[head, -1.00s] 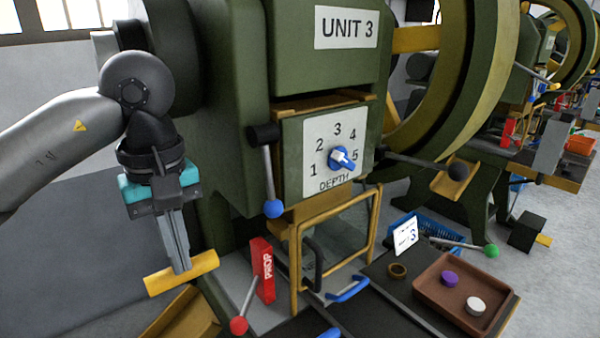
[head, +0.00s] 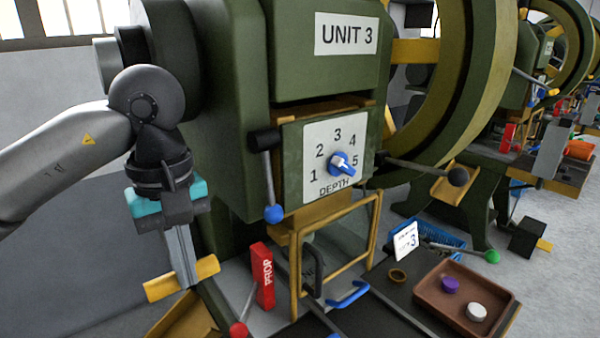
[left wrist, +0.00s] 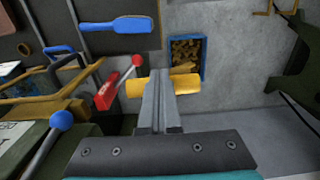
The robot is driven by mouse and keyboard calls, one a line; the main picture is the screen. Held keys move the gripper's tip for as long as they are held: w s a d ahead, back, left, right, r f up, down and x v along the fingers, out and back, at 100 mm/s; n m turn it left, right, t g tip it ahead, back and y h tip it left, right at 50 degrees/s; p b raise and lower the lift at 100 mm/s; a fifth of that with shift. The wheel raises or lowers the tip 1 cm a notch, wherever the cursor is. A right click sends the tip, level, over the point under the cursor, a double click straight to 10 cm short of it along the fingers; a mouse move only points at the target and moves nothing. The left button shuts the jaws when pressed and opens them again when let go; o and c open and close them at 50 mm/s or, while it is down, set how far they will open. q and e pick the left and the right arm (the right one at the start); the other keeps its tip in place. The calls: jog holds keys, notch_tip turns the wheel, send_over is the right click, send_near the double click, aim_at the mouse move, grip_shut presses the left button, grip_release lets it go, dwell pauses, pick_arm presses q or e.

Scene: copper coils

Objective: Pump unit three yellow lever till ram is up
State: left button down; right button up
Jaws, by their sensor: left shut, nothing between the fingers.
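The press marked UNIT 3 (head: 346,34) fills the middle of the head view. A yellow lever bar (head: 163,287) sits at its lower left, and it also shows in the left wrist view (left wrist: 184,83). My left gripper (head: 187,283) is shut and empty, pointing down, with its fingertips at the yellow bar and hiding its middle. In the left wrist view the shut fingers (left wrist: 158,80) lie over the bar; I cannot tell whether they touch it. The ram is not clearly visible behind the yellow guard frame (head: 337,254). My right gripper is not in view.
A red PROP block (head: 262,275) and a red-knobbed lever (head: 239,329) stand right of the yellow bar. A blue-knobbed lever (head: 274,213) hangs above. A brown tray (head: 440,312) with two discs lies on the right. Open floor lies to the left.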

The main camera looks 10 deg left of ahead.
pick_arm(q)
jog(key=s+d+r+p, duration=0.3)
jog(key=r+p, duration=0.7)
jog(key=r, duration=0.1)
jog(key=shift+d+r, duration=0.15)
jog(key=shift+r, duration=0.25)
jog(key=shift+s+r+p, duration=0.1)
jog(key=shift+p, duration=0.25)
notch_tip(320, 180, up, 7)
jog(key=p, duration=0.6)
